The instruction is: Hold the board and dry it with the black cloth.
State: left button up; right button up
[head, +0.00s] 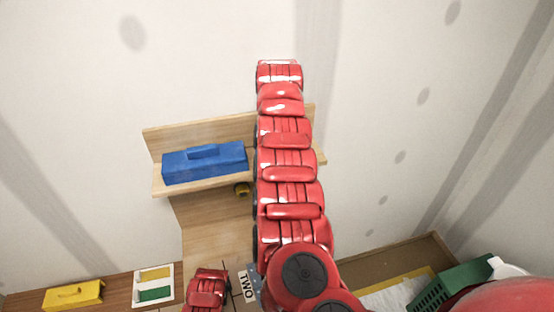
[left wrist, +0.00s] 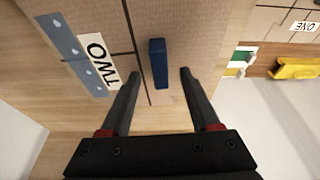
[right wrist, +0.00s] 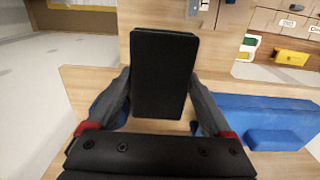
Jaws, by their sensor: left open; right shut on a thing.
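In the right wrist view my right gripper (right wrist: 162,98) is shut on the black cloth (right wrist: 163,75), which looks like a flat black slab, held in front of a wooden shelf. In the left wrist view my left gripper (left wrist: 156,72) is open. A dark blue bar (left wrist: 158,62), like a handle, lies between and just beyond its fingertips, on a brownish panel (left wrist: 190,28) that may be the board. I cannot tell whether the fingers touch the bar. In the head view both grippers are hidden by my red arms.
A blue box (head: 205,162) sits on the wooden shelf (head: 200,187). A "TWO" label (head: 249,287) lies below. A yellow box (head: 73,295) and a white tray (head: 153,286) stand at lower left. A green crate (head: 450,285) is at lower right.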

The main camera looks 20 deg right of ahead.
pick_arm(q)
jog(key=shift+x, duration=0.85)
grip_shut()
dwell(0.8)
dwell(0.4)
grip_release()
jog(key=shift+r, duration=0.15)
jog(key=shift+v, duration=0.8)
